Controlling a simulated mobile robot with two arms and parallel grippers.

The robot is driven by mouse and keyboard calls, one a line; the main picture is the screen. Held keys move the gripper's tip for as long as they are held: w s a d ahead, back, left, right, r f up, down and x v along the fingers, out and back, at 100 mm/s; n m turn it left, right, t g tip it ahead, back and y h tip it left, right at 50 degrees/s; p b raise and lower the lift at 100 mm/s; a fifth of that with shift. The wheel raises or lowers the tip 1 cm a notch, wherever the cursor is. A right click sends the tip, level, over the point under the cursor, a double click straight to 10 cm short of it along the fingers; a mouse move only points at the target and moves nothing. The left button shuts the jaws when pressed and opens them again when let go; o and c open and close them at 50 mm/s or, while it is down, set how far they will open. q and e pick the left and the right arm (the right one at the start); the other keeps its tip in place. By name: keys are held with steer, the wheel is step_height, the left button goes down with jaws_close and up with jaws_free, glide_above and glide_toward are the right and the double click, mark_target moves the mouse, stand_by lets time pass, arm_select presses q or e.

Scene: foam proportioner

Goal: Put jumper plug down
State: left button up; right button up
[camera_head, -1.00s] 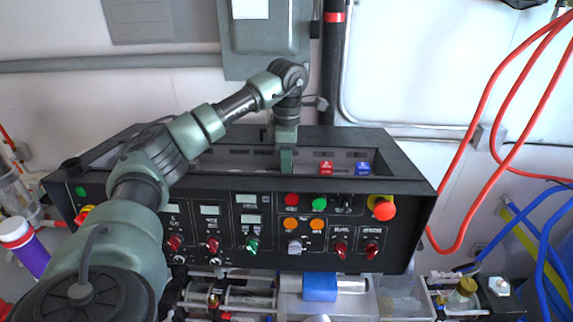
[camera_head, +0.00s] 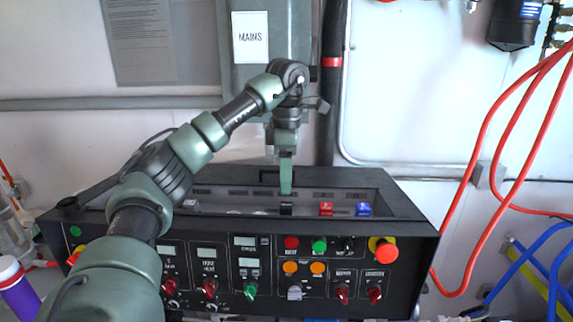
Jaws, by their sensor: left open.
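My left gripper (camera_head: 286,187) is open and points down over the recessed tray (camera_head: 395,206) along the top of the black control box. Just below its fingertips is a small black block (camera_head: 286,208), which looks like a jumper plug standing in the tray. The fingers appear to be just above it, though the exact gap is hard to tell. To its right in the same tray are a red plug (camera_head: 326,209) and a blue plug (camera_head: 363,209). My right gripper is not in view.
The box's front panel (camera_head: 330,262) carries knobs, displays, buttons and a red emergency stop (camera_head: 384,251). A grey MAINS cabinet (camera_head: 298,30) is on the wall behind. Red hoses (camera_head: 478,150) hang at right. A purple bottle (camera_head: 18,290) stands at lower left.

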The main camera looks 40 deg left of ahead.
arm_select(q)
steer(key=shift+r+p, duration=0.3)
steer(key=shift+r, duration=1.4)
